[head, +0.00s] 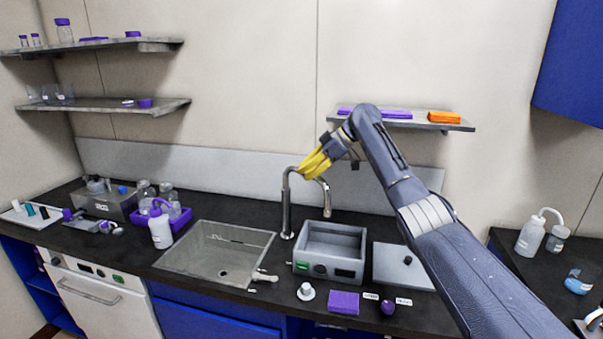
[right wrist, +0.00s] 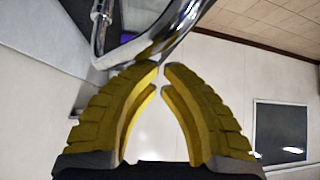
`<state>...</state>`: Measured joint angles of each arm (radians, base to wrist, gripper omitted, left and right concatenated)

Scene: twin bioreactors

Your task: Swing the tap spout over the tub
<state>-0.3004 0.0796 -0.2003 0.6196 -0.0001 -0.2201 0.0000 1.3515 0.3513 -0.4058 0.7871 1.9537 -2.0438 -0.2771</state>
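The chrome tap spout (head: 325,190) rises behind the sink and arches to the right. Its downturned end hangs at the back edge of the grey tub (head: 300,241) in the head view; how far over the tub it reaches I cannot tell. My right gripper (head: 312,168) has yellow fingers beside the top of the arch. In the right wrist view my right gripper (right wrist: 162,68) has its fingertips nearly together, with the curved spout (right wrist: 140,47) just beyond them. The tube is not between the fingers; whether they touch it I cannot tell. My left gripper is out of view.
The sink (head: 215,251) lies left of the tub, and a grey lid-like plate (head: 400,266) right of it. A purple block (head: 344,303) and small items lie in front. A wash bottle (head: 160,230) stands left of the sink.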

